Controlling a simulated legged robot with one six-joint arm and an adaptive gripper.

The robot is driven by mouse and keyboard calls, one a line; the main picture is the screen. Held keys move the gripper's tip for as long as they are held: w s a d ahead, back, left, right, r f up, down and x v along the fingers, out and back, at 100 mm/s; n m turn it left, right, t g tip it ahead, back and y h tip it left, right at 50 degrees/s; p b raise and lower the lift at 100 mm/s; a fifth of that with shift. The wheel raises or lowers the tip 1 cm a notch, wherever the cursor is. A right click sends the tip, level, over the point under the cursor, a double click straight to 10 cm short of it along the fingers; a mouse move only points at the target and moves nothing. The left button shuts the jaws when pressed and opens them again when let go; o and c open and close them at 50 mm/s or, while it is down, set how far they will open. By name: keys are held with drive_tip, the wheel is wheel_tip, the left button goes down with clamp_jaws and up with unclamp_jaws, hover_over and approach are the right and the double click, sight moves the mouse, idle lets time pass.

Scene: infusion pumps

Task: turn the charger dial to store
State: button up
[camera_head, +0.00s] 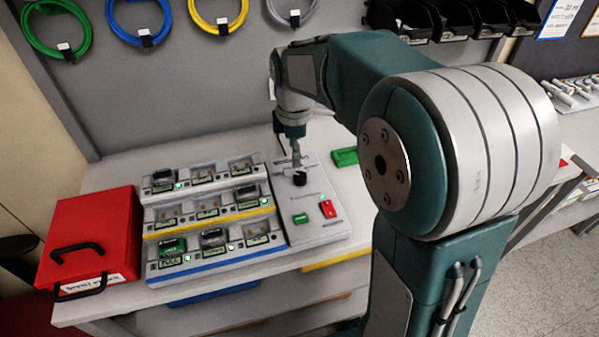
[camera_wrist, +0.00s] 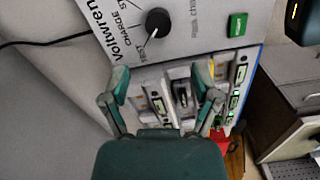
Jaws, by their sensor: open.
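The charger dial (camera_wrist: 158,22) is a round black knob with a white pointer mark on the grey charger panel (camera_wrist: 195,40). In the wrist view the mark points down and left, toward the TEST label; CHARGE and a cut-off label starting "ST" lie further around the left. In the head view the dial (camera_head: 300,179) is a dark knob near the panel's upper part. My gripper (camera_wrist: 160,88) is open and empty, with its fingers apart. It hangs above the panel close to the dial (camera_head: 296,158); the dial is not between the fingertips in the wrist view.
A green button (camera_head: 300,218) and a red switch (camera_head: 327,208) sit lower on the panel. Charging bays (camera_head: 205,205) with several batteries stand left of it, and a red case (camera_head: 92,235) further left. A green piece (camera_head: 345,156) lies right of the panel.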

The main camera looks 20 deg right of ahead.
sight(300, 175)
drive_tip(key=f, duration=0.2)
drive_tip(key=d+f, duration=0.1)
drive_tip(key=f, duration=0.1)
drive_tip(key=d+f, duration=0.1)
drive_tip(key=f, duration=0.2)
drive_tip(key=shift+a+f, duration=0.15)
drive_tip(key=shift+f, duration=0.2)
drive_tip(key=shift+a+f, duration=0.1)
drive_tip(key=shift+a, duration=0.4)
drive_tip(key=shift+d, duration=0.3)
clamp_jaws()
